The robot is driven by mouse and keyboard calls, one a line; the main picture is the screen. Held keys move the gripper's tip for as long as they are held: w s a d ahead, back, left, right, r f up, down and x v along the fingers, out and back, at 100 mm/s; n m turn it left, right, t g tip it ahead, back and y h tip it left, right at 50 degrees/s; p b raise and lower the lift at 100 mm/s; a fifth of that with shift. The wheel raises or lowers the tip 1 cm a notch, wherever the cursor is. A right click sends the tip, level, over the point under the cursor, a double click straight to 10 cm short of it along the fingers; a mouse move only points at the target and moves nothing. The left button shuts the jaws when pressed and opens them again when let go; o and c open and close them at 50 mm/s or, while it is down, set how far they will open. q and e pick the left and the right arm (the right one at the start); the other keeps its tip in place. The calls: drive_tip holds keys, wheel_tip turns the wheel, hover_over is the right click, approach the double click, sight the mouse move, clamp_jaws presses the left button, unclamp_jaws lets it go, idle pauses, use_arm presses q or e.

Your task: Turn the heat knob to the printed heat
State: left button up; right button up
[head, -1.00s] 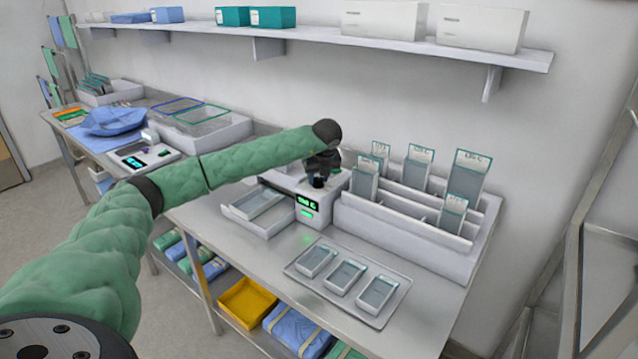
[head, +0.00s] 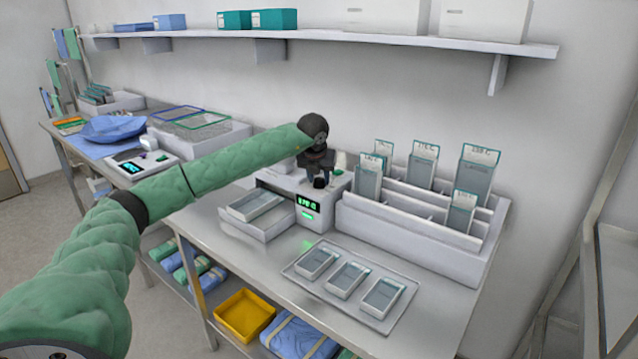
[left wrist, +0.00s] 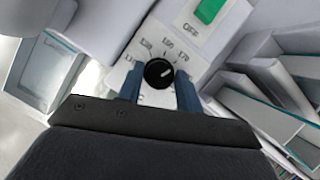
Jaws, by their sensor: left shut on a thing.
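A white heat-sealer box (head: 309,212) with a small green-lit display (head: 307,204) stands on the steel table. Its round black heat knob (left wrist: 158,73) shows in the left wrist view, ringed by printed numbers. The knob's white mark points to the upper right, roughly toward the 170 print. My left gripper (left wrist: 159,84) is shut on the knob, one blue finger on each side. In the head view my left gripper (head: 320,178) reaches down onto the box top. The display digits are too small to read surely. My right gripper is not in view.
A white rack (head: 420,232) right of the sealer holds several pouches with printed temperature labels (head: 425,149), hard to read. A tray (head: 375,322) with 3 small containers lies in front. A green switch (left wrist: 209,11) marked OFF sits beyond the knob. A shelf (head: 340,37) runs above.

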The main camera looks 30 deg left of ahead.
use_arm(q)
drive_tip(key=shift+a+f+m+h+b, duration=0.1)
drive_tip(key=shift+m+h+b, duration=0.2)
drive_tip(key=shift+m+b, duration=0.3)
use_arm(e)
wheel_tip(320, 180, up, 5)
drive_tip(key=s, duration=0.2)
use_arm(q)
drive_tip(key=shift+a+m+h+b, duration=0.1)
drive_tip(key=shift+m+h+b, duration=0.4)
drive_tip(key=shift+m+b, duration=0.8)
drive_tip(key=shift+m+h, duration=0.4)
drive_tip(key=shift+m, duration=0.5)
drive_tip(key=shift+m+b, duration=0.35)
drive_tip(key=shift+m, duration=0.45)
drive_tip(key=shift+m+h, duration=0.3)
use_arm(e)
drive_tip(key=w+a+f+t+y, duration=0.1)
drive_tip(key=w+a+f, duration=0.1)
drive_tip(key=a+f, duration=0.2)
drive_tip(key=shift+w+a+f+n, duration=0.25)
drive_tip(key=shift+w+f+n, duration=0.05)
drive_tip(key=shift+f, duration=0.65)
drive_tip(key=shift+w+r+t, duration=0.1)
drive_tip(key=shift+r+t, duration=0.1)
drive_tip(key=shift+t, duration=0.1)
use_arm(q)
drive_tip(key=o, duration=1)
